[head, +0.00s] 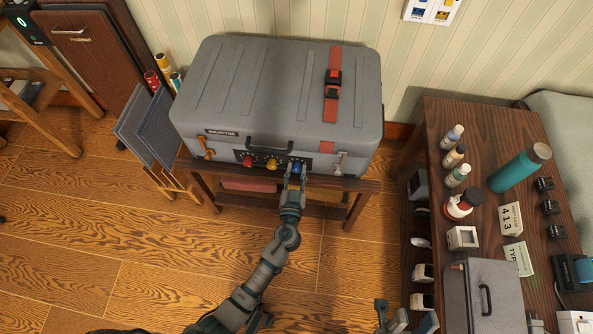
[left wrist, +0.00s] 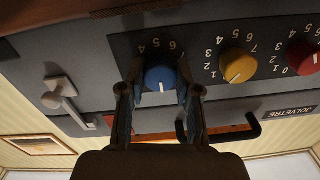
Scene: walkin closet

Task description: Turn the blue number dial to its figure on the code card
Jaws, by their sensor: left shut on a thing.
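The blue number dial (head: 296,168) is on the lower front panel of a grey suitcase (head: 270,95), right of a yellow dial (head: 271,164) and a red dial (head: 248,161). My left gripper (head: 294,180) is shut on the blue dial. In the left wrist view, its fingers flank the blue dial (left wrist: 160,77), whose white pointer mark faces down in that picture; the fingers hide some figures around it. The code card (head: 511,219) stands on the right table and seems to read 4 1 3. My right gripper (head: 388,314) shows only partly at the bottom edge.
The suitcase rests on a dark wooden rack (head: 361,186). The right table (head: 437,125) holds several bottles, a grey box (head: 482,295) and a second paper card (head: 519,259). Blue-grey folders (head: 150,130) stand at left. The wooden floor in front is clear.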

